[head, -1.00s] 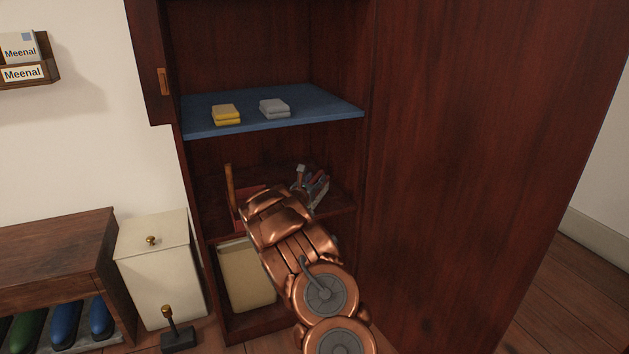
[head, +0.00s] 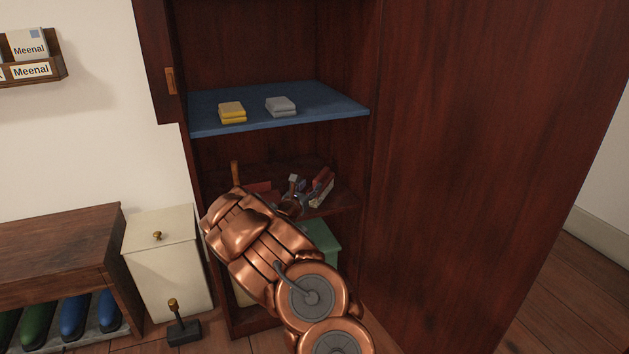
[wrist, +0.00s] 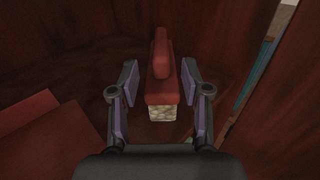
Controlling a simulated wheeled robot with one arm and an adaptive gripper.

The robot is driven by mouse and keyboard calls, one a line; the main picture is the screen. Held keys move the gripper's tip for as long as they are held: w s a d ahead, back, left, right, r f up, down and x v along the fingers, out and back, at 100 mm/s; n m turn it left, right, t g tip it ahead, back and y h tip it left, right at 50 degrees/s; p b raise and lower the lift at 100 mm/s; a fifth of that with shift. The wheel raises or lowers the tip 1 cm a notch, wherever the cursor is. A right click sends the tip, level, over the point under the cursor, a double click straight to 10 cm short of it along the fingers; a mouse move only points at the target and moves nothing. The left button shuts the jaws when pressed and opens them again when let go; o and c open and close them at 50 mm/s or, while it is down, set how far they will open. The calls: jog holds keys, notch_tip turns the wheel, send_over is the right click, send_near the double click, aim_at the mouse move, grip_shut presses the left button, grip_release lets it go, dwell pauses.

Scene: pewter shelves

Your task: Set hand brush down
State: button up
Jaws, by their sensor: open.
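The hand brush (head: 323,186), red-backed with pale bristles, is at the right of the cupboard's middle shelf (head: 343,202). In the wrist view the brush (wrist: 161,72) lies between my gripper's two fingers, with a gap on each side; its pale bristle end faces my palm. My gripper (wrist: 159,77) is open. In the head view my gripper (head: 298,192) is just left of the brush, partly hidden behind my copper arm. Whether the bristles rest fully on the shelf is hard to tell.
A red item (head: 259,187) and an upright wooden handle (head: 235,173) are left of the brush. A blue shelf (head: 330,101) with yellow (head: 232,113) and grey cloths (head: 281,107) is above. A green box (head: 325,240) is below. The cupboard's side wall is close right.

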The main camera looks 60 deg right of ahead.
jog(key=shift+v, duration=1.75)
jog(key=shift+s+r, duration=0.1)
